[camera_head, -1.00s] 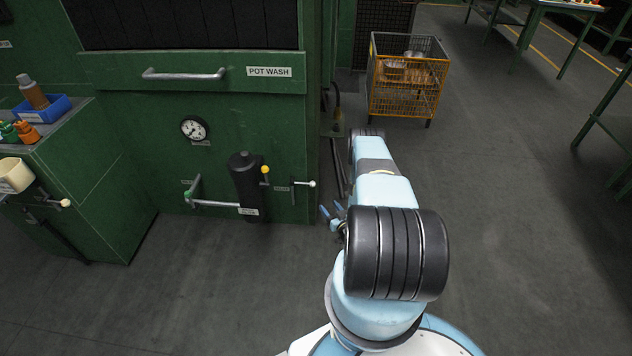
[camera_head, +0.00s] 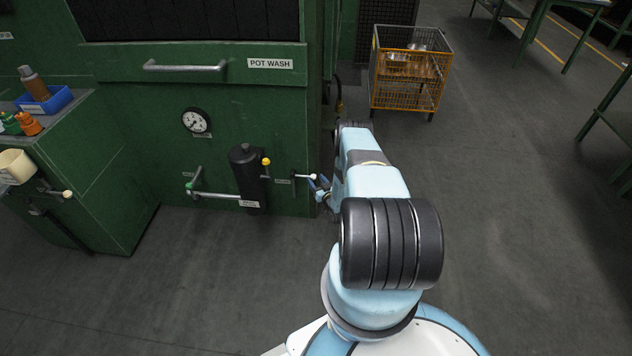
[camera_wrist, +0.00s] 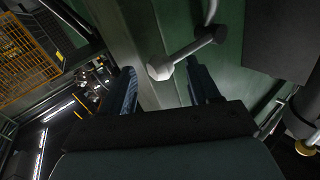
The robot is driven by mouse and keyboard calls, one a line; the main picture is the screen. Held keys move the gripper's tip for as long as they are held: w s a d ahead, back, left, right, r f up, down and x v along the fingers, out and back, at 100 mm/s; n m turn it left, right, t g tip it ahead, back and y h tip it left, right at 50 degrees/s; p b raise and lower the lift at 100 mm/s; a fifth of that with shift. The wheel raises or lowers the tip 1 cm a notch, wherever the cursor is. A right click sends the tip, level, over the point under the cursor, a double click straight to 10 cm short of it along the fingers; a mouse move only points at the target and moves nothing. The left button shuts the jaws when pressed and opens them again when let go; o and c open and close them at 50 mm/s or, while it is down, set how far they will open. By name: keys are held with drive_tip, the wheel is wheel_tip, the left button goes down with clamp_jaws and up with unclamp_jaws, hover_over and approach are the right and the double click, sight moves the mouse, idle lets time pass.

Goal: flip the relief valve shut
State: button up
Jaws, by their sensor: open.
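A lever with a pale knob (camera_head: 313,177) sticks out to the right at the right edge of the green pot-wash front, beside a small label I cannot read. I cannot confirm from the label that it is the relief valve. My gripper (camera_head: 319,187) is open at this knob. In the wrist view, the pale knob (camera_wrist: 160,69) and its grey stem show in the gap between the two blue fingers of my gripper (camera_wrist: 162,82). I cannot tell whether either finger touches it.
A black cylinder (camera_head: 247,178) with a yellow knob (camera_head: 266,161) stands just left of the lever. Further left are a green-tipped pipe handle (camera_head: 189,186) and a dial gauge (camera_head: 195,121).

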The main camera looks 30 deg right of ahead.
drive_tip(key=shift+w, duration=0.35)
clamp_jaws()
idle(0.4)
